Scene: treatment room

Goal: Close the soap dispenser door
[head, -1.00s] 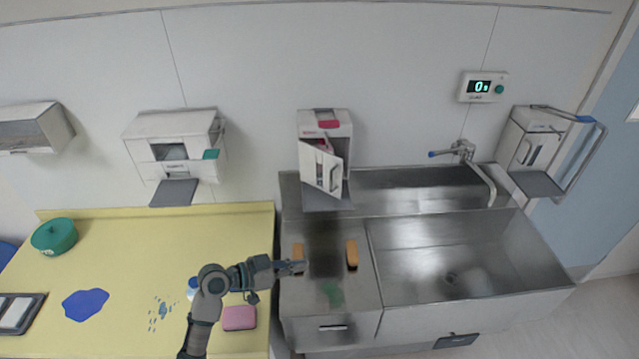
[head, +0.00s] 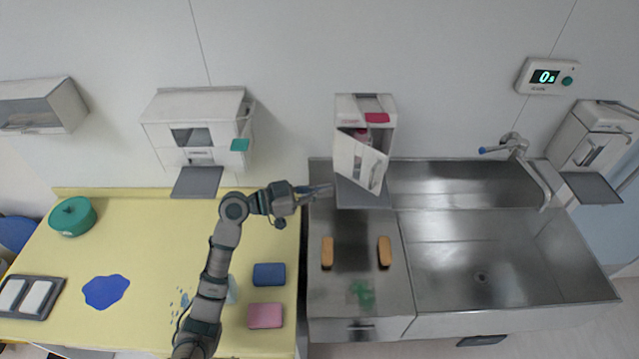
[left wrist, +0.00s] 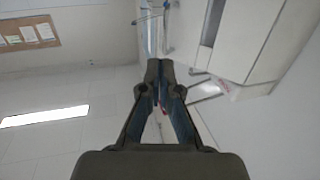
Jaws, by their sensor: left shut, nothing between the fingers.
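The soap dispenser (head: 366,107) is a white wall box with a red patch on top, in the middle of the head view. Its white door (head: 359,162) hangs ajar at a slant, and a pink item shows inside behind it. A grey tray (head: 362,196) juts out below. My left gripper (head: 328,188) is shut and empty, just left of the tray and below the door's left edge. In the left wrist view its fingertips (left wrist: 160,66) are together, with white box surfaces beyond them. I cannot tell whether it touches anything. My right gripper is not in view.
A steel sink (head: 500,260) with a faucet (head: 515,145) lies to the right. Two brown brushes (head: 327,252) lie on the steel counter. Another dispenser (head: 195,125) hangs at left over the yellow counter (head: 150,235), which holds blue and pink sponges (head: 265,316).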

